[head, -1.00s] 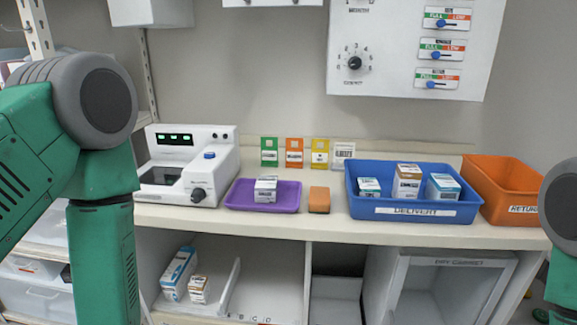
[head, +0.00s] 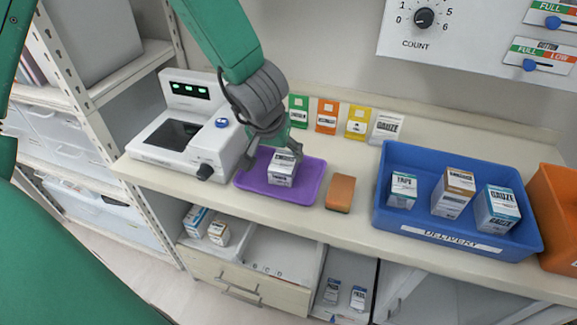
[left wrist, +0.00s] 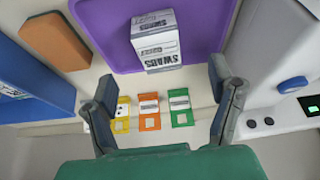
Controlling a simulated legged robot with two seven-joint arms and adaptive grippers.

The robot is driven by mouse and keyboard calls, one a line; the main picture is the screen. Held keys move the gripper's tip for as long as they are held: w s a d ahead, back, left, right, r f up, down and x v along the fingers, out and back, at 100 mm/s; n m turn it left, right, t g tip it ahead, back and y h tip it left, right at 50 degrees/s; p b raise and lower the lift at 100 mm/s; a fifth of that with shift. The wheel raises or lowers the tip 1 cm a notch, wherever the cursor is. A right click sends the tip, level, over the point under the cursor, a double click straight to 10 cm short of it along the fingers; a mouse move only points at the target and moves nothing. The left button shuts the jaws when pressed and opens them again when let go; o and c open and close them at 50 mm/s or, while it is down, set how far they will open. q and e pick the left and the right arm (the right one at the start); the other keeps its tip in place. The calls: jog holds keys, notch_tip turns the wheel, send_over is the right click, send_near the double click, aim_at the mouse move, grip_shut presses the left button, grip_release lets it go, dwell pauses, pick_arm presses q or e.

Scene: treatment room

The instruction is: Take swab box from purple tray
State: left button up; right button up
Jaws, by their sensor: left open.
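The swab box (head: 283,170), white with dark lettering, stands on the purple tray (head: 308,185) on the counter. In the left wrist view the swab box (left wrist: 156,42) shows its "SWABS" label, on the purple tray (left wrist: 105,30). My left gripper (head: 272,160) is open above the tray, its fingers close around the box's upper part in the head view. In the left wrist view my left gripper (left wrist: 165,90) has its fingers spread, with the box ahead of them and nothing held. Whether a finger touches the box I cannot tell. My right gripper is not in view.
A white device (head: 190,135) stands close left of the tray. An orange-brown block (head: 340,193) lies right of it, then the blue delivery bin (head: 385,215) with boxes. Coloured cards (head: 327,116) stand behind. An orange bin (head: 560,215) is at far right.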

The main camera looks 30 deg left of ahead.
aim_at(282, 162)
pick_arm(q)
jog(key=x, duration=0.3)
jog(key=shift+w+f+b, duration=0.2)
jog(key=shift+b, duration=0.1)
jog(key=shift+x, duration=0.85)
jog(key=x, duration=0.3)
jog(key=shift+w+a+f+b, duration=0.1)
jog(key=shift+w+f+b, duration=0.15)
jog(key=shift+w+b, duration=0.15)
jog(key=shift+w+f, duration=0.25)
jog(key=shift+f, duration=0.1)
jog(key=shift+s+r, duration=0.1)
jog(key=c, duration=1.2)
